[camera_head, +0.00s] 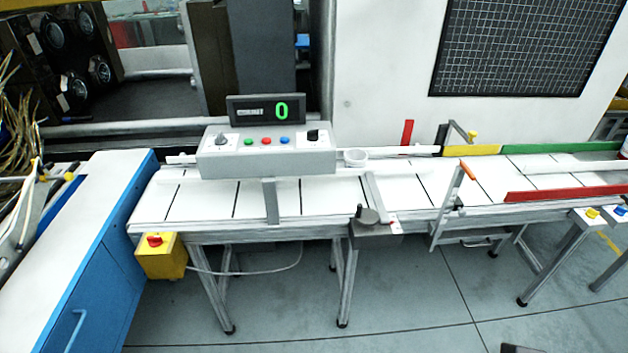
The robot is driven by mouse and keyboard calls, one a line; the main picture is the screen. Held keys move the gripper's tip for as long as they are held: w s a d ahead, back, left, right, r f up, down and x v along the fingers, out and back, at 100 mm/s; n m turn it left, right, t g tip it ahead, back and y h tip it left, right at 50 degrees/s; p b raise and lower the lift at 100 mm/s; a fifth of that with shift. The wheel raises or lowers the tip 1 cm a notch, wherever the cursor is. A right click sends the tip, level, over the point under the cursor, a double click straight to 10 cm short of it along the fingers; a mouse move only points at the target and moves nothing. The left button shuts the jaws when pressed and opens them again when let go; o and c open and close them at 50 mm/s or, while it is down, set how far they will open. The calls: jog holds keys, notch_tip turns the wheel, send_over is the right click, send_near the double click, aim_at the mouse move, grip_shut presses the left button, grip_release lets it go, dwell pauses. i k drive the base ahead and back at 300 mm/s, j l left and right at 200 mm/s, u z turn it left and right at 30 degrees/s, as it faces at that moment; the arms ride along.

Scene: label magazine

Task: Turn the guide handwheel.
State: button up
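What looks like the guide handwheel (368,215) is a small dark grey disc with an upright knob. It sits on top of a grey box (376,236) fixed to the front edge of the conveyor, right of the middle. Small red and white marks show at the box's right side.
The white conveyor (205,200) runs across the view. A control box (268,150) with a display (266,109) reading 0 stands over it. A red-buttoned yellow box (160,256), a blue-sided cabinet (100,245) and a red rail (565,193) flank it. The floor in front is clear.

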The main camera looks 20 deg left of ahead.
aim_at(367, 217)
jog(key=i+j, duration=0.9)
jog(key=j+u, duration=0.05)
jog(key=j, duration=0.05)
